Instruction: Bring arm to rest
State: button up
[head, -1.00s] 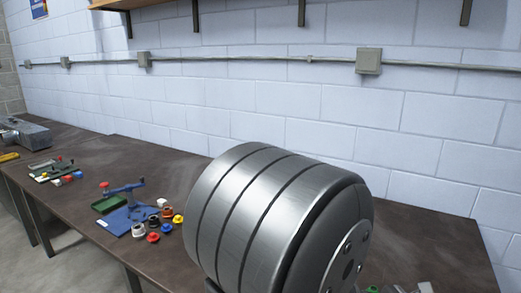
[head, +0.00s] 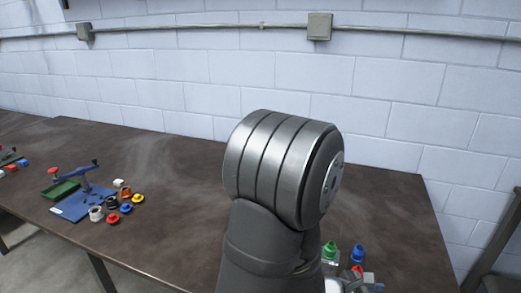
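My own arm stands large in the middle of the head view, with a ringed grey metal joint and a dark link running down to the bottom edge. My gripper is not to be made out in this view. The arm hides part of the bench (head: 180,180) behind it.
At left on the bench, a blue fixture (head: 85,200) with a green tray (head: 60,190) stands beside several small coloured parts (head: 118,203). A green part (head: 330,250) and a blue part (head: 357,253) show just right of the arm. A block wall (head: 400,100) closes the back.

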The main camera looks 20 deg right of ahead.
jog(key=shift+w+d+f, duration=0.15)
jog(key=shift+w+f, duration=0.4)
jog(key=shift+w, duration=0.35)
jog(key=shift+w+d+f, duration=0.15)
jog(key=shift+w+f, duration=0.35)
jog(key=shift+w, duration=0.4)
jog(key=shift+w+d+f, duration=0.15)
jog(key=shift+w+f, duration=0.4)
jog(key=shift+w, duration=0.35)
jog(key=o, duration=1)
jog(key=shift+o, duration=0.2)
jog(key=w+a+r+m+g+y, duration=0.2)
jog(key=w+a+r+m+y, duration=0.15)
jog(key=w+r+m, duration=0.6)
jog(key=w+a+r+n+t+y, duration=0.2)
jog(key=w+a+r+t+y, duration=0.2)
jog(key=w+a+r, duration=0.6)
jog(key=w+a+r+n+t+y, duration=0.2)
jog(key=w+a+r+t+y, duration=0.2)
jog(key=w+a+r, duration=0.55)
notch_tip(320, 180, down, 11)
jog(key=s+a, duration=0.1)
jog(key=s, duration=0.1)
jog(key=shift+a, duration=0.4)
